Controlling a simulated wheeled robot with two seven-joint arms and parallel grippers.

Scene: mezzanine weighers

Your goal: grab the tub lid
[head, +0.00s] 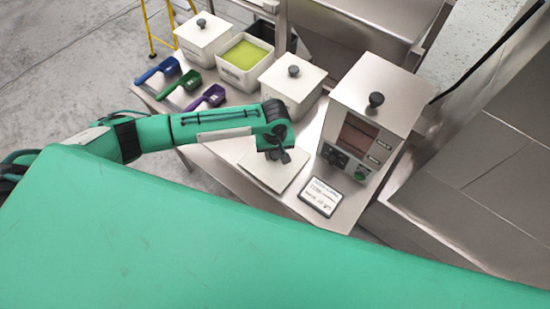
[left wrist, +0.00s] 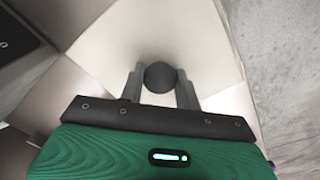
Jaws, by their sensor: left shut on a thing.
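My left gripper (head: 276,152) is shut on the dark round knob (left wrist: 161,76) of a cream square tub lid. The lid (head: 262,174) is below the fingers, at the table's front middle; it fills much of the left wrist view (left wrist: 205,40). I cannot tell whether it rests on the table or hangs just above it. An open white tub (head: 229,77) with yellow-green contents stands at the back, between two lidded tubs, left (head: 203,40) and right (head: 291,88). My right gripper is not in view.
A steel weighing unit (head: 366,110) with a knobbed top stands at the right of the steel table. A small sign (head: 321,196) lies in front of it. Blue (head: 158,72), green (head: 181,89) and purple (head: 207,97) scoops lie at the left.

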